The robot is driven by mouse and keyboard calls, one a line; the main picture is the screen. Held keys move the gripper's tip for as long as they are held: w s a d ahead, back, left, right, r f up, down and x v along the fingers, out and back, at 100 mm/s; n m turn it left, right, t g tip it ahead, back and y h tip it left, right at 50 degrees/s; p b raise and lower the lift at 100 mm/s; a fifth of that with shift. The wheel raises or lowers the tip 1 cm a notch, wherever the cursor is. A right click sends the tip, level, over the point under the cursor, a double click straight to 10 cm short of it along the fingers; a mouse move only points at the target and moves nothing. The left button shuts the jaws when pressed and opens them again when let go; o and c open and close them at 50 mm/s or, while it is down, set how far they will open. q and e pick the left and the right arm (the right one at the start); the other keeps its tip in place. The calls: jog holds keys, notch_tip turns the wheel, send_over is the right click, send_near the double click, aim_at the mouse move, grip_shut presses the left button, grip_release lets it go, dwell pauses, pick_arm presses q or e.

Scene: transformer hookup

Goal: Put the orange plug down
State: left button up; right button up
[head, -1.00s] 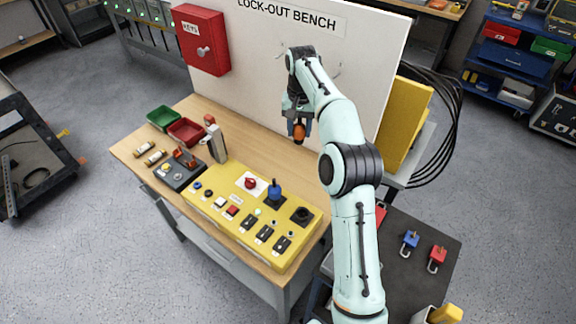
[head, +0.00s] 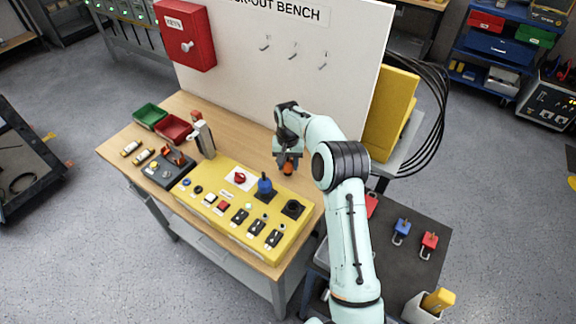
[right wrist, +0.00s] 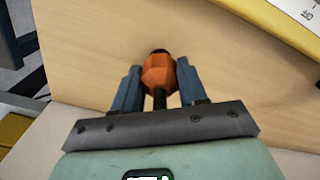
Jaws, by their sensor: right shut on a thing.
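The orange plug (right wrist: 158,74) is between the two blue-grey fingers of my right gripper (right wrist: 157,86) in the right wrist view. The gripper is shut on it. A dark tip shows at the plug's far end and a dark stem at its near end. In the head view the plug (head: 288,169) shows below my right gripper (head: 287,162), over the bench top behind the yellow panel. Whether the plug touches the wood is hard to tell. My left gripper is not in view.
The yellow control panel (head: 215,221) with a blue joystick (head: 265,185) and a dark round socket (head: 293,208) lies in front of the gripper. The white board (head: 260,80) stands behind. Bare wooden bench top (head: 235,135) lies to the left. A dark cart (head: 393,262) with padlocks stands at right.

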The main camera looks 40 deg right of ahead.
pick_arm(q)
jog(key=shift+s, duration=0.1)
pick_arm(e)
jog(key=shift+f, duration=0.5)
jog(key=shift+f, duration=0.2)
jog(key=o, duration=1.2)
jog(key=shift+r, duration=0.15)
notch_tip(320, 180, up, 11)
jog(key=shift+r+p, duration=0.15)
jog(key=shift+p, duration=0.35)
jog(key=shift+s+r, duration=0.1)
jog(key=shift+r, duration=0.35)
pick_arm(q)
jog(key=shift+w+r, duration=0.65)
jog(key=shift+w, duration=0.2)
